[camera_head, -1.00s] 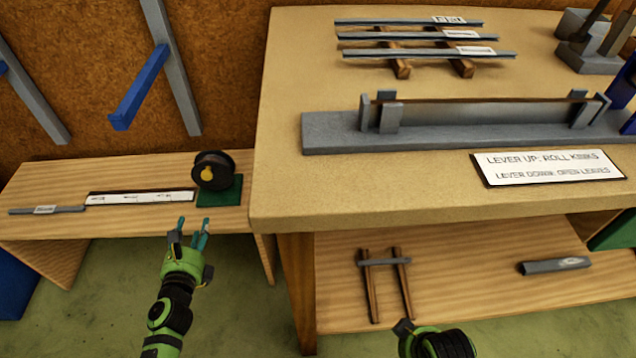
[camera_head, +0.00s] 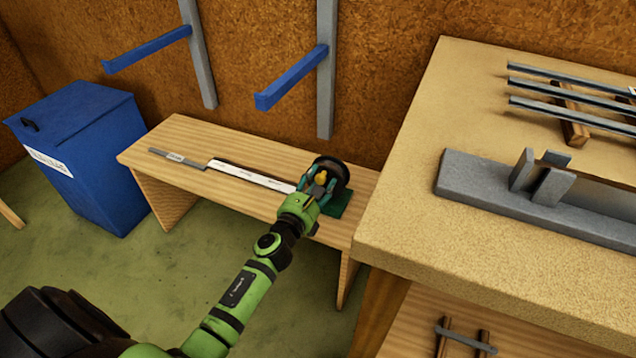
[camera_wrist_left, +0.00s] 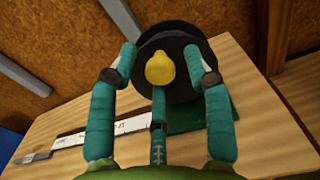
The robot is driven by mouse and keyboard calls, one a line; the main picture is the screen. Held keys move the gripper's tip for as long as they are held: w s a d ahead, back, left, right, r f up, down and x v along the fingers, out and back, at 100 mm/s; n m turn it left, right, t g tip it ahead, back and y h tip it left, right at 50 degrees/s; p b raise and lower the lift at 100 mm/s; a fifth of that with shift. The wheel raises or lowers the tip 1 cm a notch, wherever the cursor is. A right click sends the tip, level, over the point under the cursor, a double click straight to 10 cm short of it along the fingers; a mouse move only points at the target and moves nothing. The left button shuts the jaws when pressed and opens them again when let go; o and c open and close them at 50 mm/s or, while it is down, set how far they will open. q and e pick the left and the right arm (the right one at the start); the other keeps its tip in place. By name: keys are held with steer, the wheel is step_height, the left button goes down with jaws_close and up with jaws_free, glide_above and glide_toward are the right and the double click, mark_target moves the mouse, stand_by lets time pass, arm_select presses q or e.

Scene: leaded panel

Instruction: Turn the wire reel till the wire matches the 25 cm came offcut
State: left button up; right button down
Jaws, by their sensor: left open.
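The black wire reel (camera_head: 334,172) stands on a green base (camera_head: 337,203) at the right end of the low wooden bench. Its yellow knob (camera_wrist_left: 160,69) faces my left gripper. My left gripper (camera_head: 320,182) is open, its fingers around the knob without visibly closing on it; in the left wrist view the fingers (camera_wrist_left: 160,85) stand on both sides of the knob and below it. The grey came offcut (camera_head: 178,158) with a small label lies at the bench's left, beside the white marked strip (camera_head: 250,175). I cannot make out any wire. My right gripper is not in view.
A blue lidded bin (camera_head: 75,150) stands left of the bench. Blue wall brackets (camera_head: 292,78) jut out above it. The taller workbench (camera_head: 420,200) rises close on the right, with a grey fixture (camera_head: 480,185) and came strips (camera_head: 570,105).

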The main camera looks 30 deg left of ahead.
arm_select(q)
jaws_close()
